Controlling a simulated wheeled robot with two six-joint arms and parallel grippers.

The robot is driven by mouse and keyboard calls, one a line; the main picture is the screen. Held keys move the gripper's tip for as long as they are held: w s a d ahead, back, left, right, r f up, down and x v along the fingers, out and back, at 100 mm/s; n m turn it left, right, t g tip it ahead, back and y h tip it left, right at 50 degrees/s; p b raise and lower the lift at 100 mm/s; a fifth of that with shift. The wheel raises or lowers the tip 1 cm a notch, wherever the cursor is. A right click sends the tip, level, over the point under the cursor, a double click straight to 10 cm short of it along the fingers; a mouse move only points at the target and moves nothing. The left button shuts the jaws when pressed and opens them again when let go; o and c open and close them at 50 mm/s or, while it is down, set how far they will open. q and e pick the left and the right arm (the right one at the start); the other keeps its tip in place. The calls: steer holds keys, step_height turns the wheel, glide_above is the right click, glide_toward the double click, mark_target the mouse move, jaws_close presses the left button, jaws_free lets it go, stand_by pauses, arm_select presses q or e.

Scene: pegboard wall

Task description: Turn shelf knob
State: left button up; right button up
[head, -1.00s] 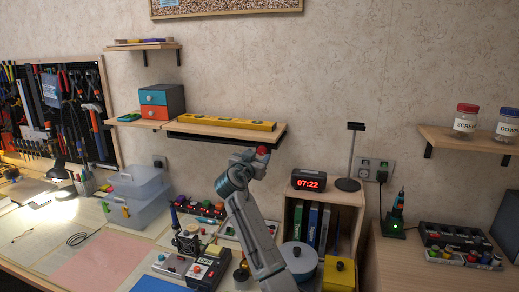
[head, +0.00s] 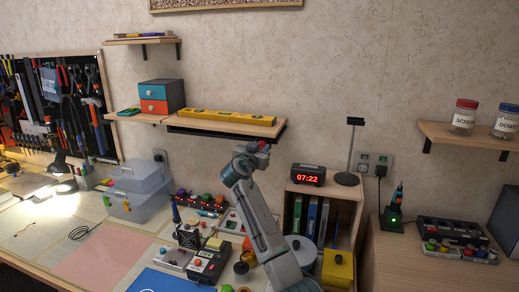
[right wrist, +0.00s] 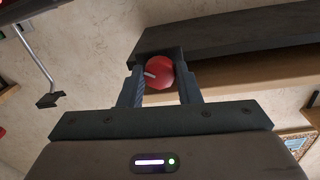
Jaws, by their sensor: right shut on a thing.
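The red shelf knob (right wrist: 160,73) shows in the right wrist view between the two fingers of my right gripper (right wrist: 160,88). It has a pale pointer mark that points to the left in that view. The knob sits at the end of a dark bar under the wooden shelf (head: 225,118) with the yellow level. In the head view my right gripper (head: 262,148) is at the shelf's right front corner, shut on the knob, and a bit of red shows at its tip. My left gripper is not in view.
A black clock (head: 308,175) and a lamp-like stand (head: 348,178) stand on a bookcase right of my arm. A yellow level (head: 226,117) lies on the shelf. Several small devices crowd the bench below.

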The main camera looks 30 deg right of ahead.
steer(key=shift+f, duration=0.1)
steer(key=shift+n+b, duration=0.7)
steer(key=shift+n, duration=0.5)
steer(key=n, duration=0.2)
steer(key=shift+n+b, duration=0.3)
steer(key=shift+b, duration=0.05)
steer(key=n, duration=0.2)
steer(key=shift+n+t, duration=0.3)
steer(key=shift+n, duration=1.6)
steer(key=o, duration=1)
steer(key=shift+c, duration=0.2)
